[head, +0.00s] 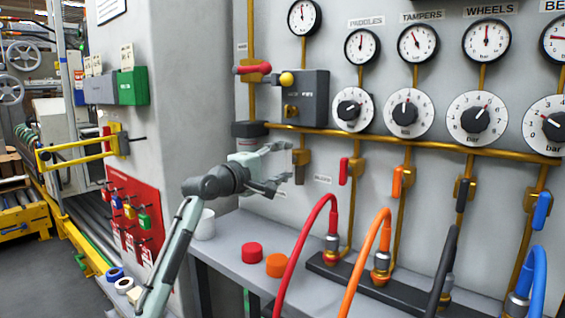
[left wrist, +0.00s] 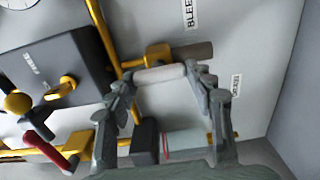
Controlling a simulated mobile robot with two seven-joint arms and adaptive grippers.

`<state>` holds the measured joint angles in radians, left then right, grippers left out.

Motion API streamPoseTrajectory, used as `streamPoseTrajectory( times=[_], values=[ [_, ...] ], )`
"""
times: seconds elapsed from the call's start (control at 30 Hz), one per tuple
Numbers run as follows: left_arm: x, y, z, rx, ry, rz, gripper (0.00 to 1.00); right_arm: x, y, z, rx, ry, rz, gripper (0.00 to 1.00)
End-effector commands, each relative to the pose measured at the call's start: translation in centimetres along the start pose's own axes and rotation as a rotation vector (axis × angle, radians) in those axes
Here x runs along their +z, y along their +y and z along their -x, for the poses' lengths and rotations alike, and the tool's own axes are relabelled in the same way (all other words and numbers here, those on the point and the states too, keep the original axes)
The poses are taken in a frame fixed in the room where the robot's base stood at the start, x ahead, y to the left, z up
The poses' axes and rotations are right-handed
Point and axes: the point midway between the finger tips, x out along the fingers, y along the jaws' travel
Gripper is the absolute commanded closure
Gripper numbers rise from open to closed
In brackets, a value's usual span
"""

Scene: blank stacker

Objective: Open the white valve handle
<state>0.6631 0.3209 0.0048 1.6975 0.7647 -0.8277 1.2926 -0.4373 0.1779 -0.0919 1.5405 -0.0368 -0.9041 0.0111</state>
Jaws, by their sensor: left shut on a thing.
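In the head view, my left gripper (head: 285,165) reaches in from the left to the wall pipes, just below the dark grey box. The handle is small and hard to make out there, partly covered by the fingers. My right gripper is not in view.
A dark grey box (head: 306,98) with a yellow knob sits above my gripper. A red handle (head: 252,68) is at its upper left. Red (head: 344,171) and orange (head: 397,182) handles hang to the right. Curved hoses rise from the grey bench (head: 225,247) below.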

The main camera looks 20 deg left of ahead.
Motion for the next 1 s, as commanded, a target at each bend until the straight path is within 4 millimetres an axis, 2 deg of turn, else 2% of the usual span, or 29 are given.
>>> streamPoseTrajectory(
  times=[0.4, 0.43, 0.57, 0.6, 0.87, 1.0],
  values=[
    [-0.01, 0.00, 0.00, 0.000, 0.000, 0.010, 0.76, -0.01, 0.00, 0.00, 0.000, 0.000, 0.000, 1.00],
    [-0.01, 0.01, -0.01, 0.000, 0.000, 0.010, 0.44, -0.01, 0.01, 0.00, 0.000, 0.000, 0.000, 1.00],
    [-0.01, 0.01, -0.01, 0.000, 0.000, 0.009, 0.28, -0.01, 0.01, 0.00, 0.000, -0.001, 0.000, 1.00],
    [0.00, 0.01, -0.01, 0.000, 0.000, 0.009, 0.26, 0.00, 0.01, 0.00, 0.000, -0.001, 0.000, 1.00],
    [0.00, 0.01, 0.03, 0.000, 0.000, 0.007, 0.26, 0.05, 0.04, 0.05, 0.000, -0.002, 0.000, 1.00],
    [-0.02, -0.05, 0.92, 0.000, 0.000, 0.007, 0.26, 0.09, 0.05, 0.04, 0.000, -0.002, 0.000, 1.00]
  ],
)
